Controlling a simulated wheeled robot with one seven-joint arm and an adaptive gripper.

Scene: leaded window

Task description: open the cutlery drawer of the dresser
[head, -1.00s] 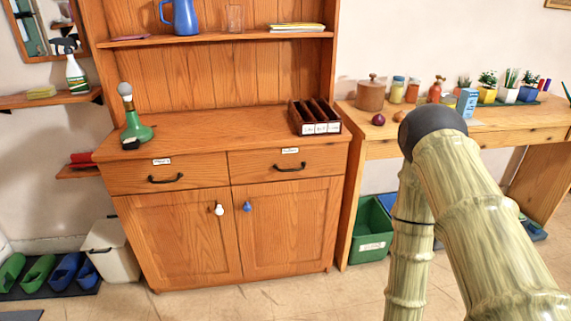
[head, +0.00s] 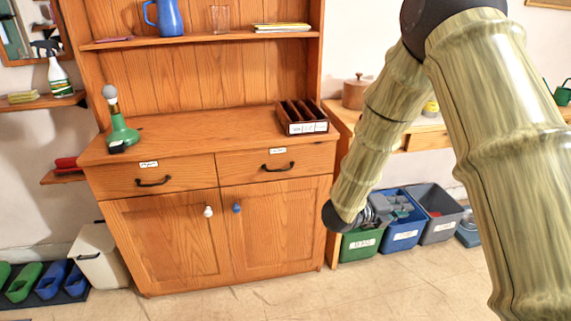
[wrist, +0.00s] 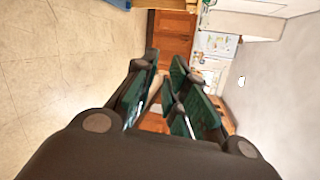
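The wooden dresser (head: 270,188) stands left of centre in the head view. It has two drawers side by side, both shut: the left drawer (head: 113,179) and the right drawer (head: 320,160). Each has a dark bow handle, the left handle (head: 153,182) and the right handle (head: 277,167). Small white labels sit above the handles, too small to read, so I cannot tell which is the cutlery drawer. My gripper (wrist: 160,95) shows dark green finger pads apart, with nothing held between them. In the head view my arm hangs right of the dresser, and the gripper is not clearly visible.
Below the drawers are two cupboard doors with a white knob (head: 208,211) and a blue knob (head: 236,208). Labelled bins (head: 402,233) stand at right. Floor before the dresser is clear.

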